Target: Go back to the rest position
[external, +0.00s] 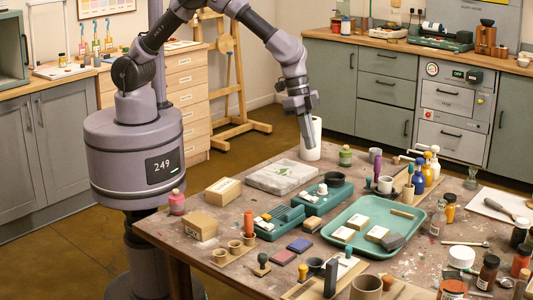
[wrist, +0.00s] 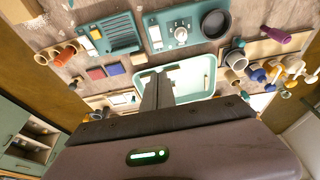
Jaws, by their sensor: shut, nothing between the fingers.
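My gripper (external: 309,139) hangs above the far part of the pigment table (external: 222,266), pointing down, in front of a white paper roll. Its fingers are closed together with nothing between them. In the wrist view my gripper (wrist: 156,92) shows as dark fingers in front of a pale green tray (wrist: 203,78). My arm arches up from the grey column and down over the table; its top is cut off by the picture edge.
A stone slab (external: 283,177), the green tray (external: 347,222), a teal box (external: 325,198) and several bottles crowd the table. Cardboard boxes (external: 222,191) stand near its left edge. A wooden easel (external: 232,70) and drawers stand behind. Free air surrounds the gripper.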

